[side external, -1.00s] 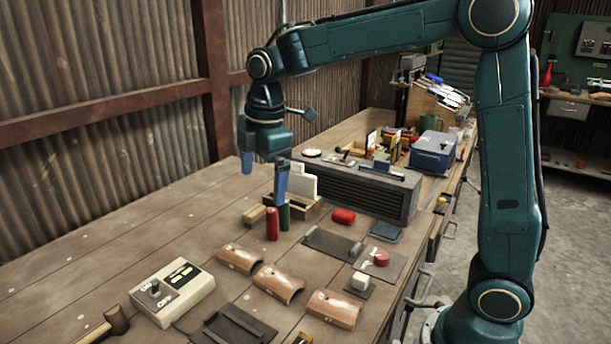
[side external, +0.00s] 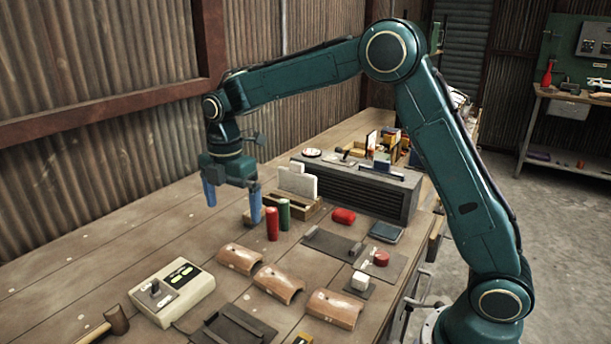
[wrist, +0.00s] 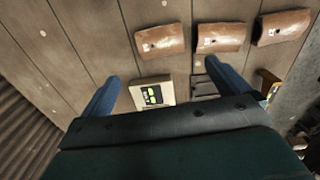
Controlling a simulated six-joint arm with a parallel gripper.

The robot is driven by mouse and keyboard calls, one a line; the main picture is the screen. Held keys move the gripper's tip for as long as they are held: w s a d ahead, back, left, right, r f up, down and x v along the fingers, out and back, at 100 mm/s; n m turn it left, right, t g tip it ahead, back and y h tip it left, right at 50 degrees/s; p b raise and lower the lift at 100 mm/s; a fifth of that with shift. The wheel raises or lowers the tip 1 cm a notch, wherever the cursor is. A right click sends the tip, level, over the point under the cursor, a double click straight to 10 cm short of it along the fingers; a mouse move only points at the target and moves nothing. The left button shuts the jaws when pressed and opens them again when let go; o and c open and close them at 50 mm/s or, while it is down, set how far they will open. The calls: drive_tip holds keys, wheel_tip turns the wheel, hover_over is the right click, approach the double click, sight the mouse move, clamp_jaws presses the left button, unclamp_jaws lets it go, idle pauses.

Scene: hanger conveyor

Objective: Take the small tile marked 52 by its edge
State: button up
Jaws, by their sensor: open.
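Three curved reddish-brown tiles lie in a row on the bench: the left tile (side external: 240,259), the middle tile (side external: 277,283) and the right tile (side external: 334,309). Each has a small pale mark, too small to read, so I cannot tell which is marked 52. The wrist view also shows them along the top: one tile (wrist: 160,44), another (wrist: 220,38) and a third (wrist: 284,27). My gripper (side external: 233,213) is open and empty above the bench, behind the tiles and toward the wall. Its two blue fingers (wrist: 161,71) stand wide apart in the wrist view.
A control box (side external: 171,291) and a mallet (side external: 108,322) lie at the front left. A red cylinder (side external: 272,223) and a green cylinder (side external: 284,214) stand near my right finger. Behind are a card holder (side external: 302,214) and a dark ribbed box (side external: 350,196). Bench left of my gripper is clear.

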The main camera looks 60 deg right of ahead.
hover_over(239, 252)
wheel_tip(239, 252, down, 7)
drive_tip(key=shift+f, duration=0.2)
drive_tip(key=shift+f, duration=2.6)
drive_tip(key=c, duration=0.8)
